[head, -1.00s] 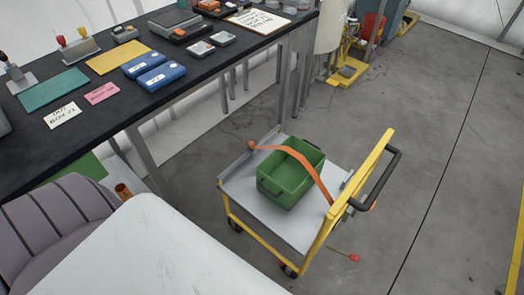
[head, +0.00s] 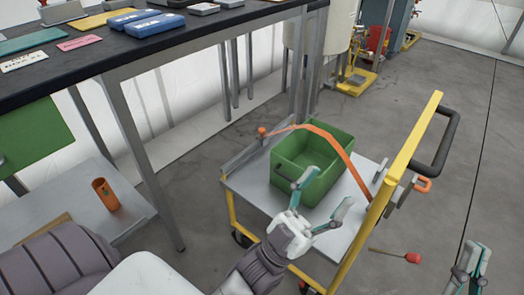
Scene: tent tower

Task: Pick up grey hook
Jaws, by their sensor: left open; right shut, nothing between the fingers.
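A small grey metal piece (head: 380,171) shows at the right edge of the cart, beside the yellow handle frame; it is too small to tell whether it is the grey hook. An orange strap (head: 340,144) arches over the green bin (head: 338,151) on the cart. An orange hook-shaped piece (head: 423,184) sits just outside the handle frame. My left gripper (head: 330,187) is open and empty, in front of the bin in the picture and left of the grey piece. My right gripper (head: 478,249) is shut and empty at the lower right, over the floor in the picture.
The cart (head: 262,199) has a yellow frame and a black handle (head: 447,139). A red-tipped rod (head: 412,257) shows below it. The black workbench (head: 80,72) stands at the left, with an orange tube (head: 104,194) on a lower shelf.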

